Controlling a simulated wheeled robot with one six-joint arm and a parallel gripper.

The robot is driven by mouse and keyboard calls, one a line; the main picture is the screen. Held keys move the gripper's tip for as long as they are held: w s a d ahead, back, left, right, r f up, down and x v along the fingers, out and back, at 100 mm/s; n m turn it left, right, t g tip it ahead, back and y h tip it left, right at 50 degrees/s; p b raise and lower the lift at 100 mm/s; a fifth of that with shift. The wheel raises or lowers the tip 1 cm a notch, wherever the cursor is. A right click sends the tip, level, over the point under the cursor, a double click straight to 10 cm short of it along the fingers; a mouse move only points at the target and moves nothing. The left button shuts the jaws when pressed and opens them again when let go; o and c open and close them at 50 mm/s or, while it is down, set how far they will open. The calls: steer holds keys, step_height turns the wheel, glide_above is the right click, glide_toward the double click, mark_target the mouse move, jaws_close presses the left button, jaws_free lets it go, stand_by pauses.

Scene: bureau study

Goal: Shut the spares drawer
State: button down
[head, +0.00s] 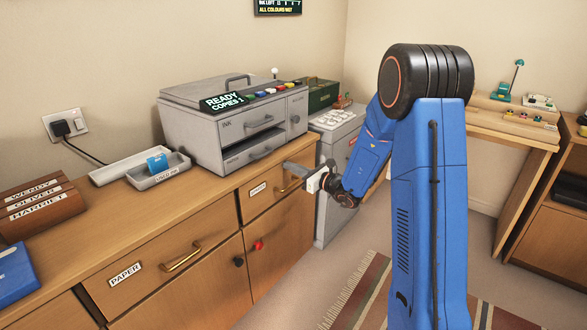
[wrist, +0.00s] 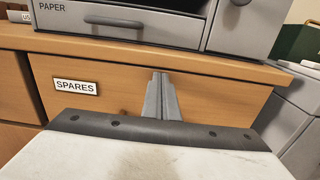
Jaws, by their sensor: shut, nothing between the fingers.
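The spares drawer (head: 262,204) is in the upper right of the wooden cabinet in the head view, with a white label. In the wrist view its front (wrist: 110,98) fills the middle, and its SPARES label (wrist: 76,87) is left of my fingers. The front looks flush or nearly flush with the cabinet; I cannot tell if a small gap remains. My gripper (head: 287,167) is shut and empty, its fingers (wrist: 160,78) pointing at the drawer front. I cannot tell whether the tips touch it.
A grey copier (head: 235,120) stands on the cabinet top (head: 140,205) above the drawer. The paper drawer (head: 150,265) is to the left. Below are cabinet doors with a black knob (head: 239,262) and a red knob (head: 258,246). A grey cabinet (head: 328,215) stands to the right.

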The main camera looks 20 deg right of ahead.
steer(key=shift+w+a+r, duration=0.1)
steer(key=shift+w+r, duration=0.1)
steer(key=v, duration=1.8)
steer(key=s+a+r+n+g+y, duration=0.1)
steer(key=s+a+r+n+g, duration=0.1)
steer(key=s+a+n+g, duration=0.55)
steer(key=s+a+r+n+g, duration=0.2)
steer(key=s+a+n+g, duration=0.2)
steer(key=s+a+n, duration=0.7)
steer(key=s+d+f+n+g+h, duration=0.1)
steer(key=s+d+n+h, duration=0.15)
steer(key=s, duration=0.35)
steer(key=s+d+n+g+h, duration=0.1)
steer(key=s+h, duration=0.2)
steer(key=s, duration=0.3)
steer(key=s+d+r+n+t+h, duration=0.3)
steer(key=s+d+n+h, duration=0.2)
steer(key=d, duration=0.4)
steer(key=shift+s+d+n+t+h, duration=0.4)
steer(key=shift+n+h, duration=0.15)
steer(key=shift+n, duration=0.35)
